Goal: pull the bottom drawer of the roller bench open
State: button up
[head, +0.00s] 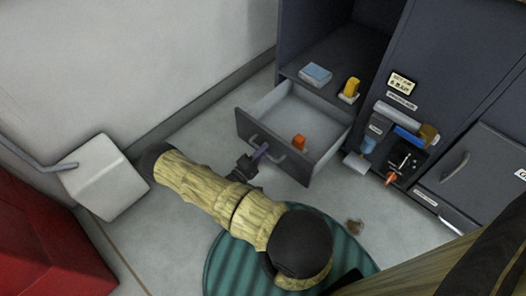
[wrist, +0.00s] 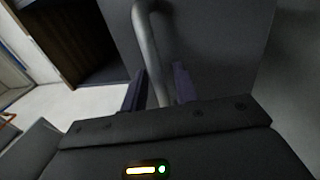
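The bottom drawer (head: 310,165) of the dark grey roller bench (head: 445,60) stands pulled out, with its pale inside showing. An orange block (head: 299,142) lies in it. A grey bar handle (head: 272,149) runs across its front. My gripper (head: 260,153) is at the left part of this handle. In the wrist view the handle (wrist: 155,60) passes between the two purple fingers of my gripper (wrist: 158,88), which sit close on either side and look shut on it. The drawer's grey front (wrist: 220,45) lies just beyond the fingers.
An open compartment above the drawer holds a blue-white box (head: 315,74) and a yellow item (head: 350,88). A holder (head: 400,153) with small tools and a closed door (head: 475,180) are to the right. A white panel (head: 102,178) and a red cabinet (head: 45,235) are left. A green striped mat (head: 228,270) lies in front.

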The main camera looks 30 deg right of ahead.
jog(key=p+v, duration=0.4)
jog(key=v, duration=1.3)
jog(key=shift+a, duration=0.2)
jog(key=shift+r, duration=0.1)
